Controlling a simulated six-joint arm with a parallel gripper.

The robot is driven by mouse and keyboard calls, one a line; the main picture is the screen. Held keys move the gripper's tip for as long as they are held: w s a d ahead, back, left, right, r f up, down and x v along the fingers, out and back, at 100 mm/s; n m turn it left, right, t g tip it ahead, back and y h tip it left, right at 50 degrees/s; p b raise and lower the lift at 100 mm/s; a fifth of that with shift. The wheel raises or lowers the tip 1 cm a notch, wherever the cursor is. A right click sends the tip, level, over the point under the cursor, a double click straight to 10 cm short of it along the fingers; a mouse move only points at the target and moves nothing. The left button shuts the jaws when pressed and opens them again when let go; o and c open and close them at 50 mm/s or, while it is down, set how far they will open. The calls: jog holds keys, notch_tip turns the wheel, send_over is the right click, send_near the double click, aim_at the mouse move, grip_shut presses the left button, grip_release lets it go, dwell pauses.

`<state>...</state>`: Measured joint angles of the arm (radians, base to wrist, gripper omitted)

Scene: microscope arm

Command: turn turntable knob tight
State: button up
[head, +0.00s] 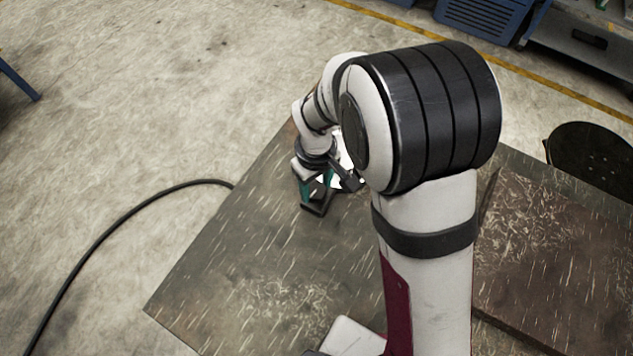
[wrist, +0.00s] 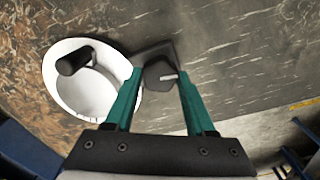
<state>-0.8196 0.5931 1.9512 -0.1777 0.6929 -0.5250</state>
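In the wrist view the knob (wrist: 160,74) is a small dark, faceted piece with a light slit on its right side. It sits on a dark flat base (wrist: 152,52). The two green fingers of my gripper (wrist: 159,76) stand apart, with the knob between their tips. A narrow gap seems to show on each side; contact cannot be made out. In the head view my gripper (head: 316,194) points down at the dark base (head: 318,208) near the table's far edge. The knob cannot be made out there.
A white round body (wrist: 98,98) with a black cylinder (wrist: 75,61) stands close to the left finger in the wrist view. The metal table (head: 240,270) is clear at the front left. A brown plate (head: 550,260) lies at right, near a dark round stool (head: 590,160).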

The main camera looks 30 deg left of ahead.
grip_shut()
jog(key=shift+m, duration=0.4)
jog(key=m, duration=0.7)
jog(key=shift+m, duration=0.3)
jog(key=m, duration=0.3)
jog(key=shift+m, duration=2.2)
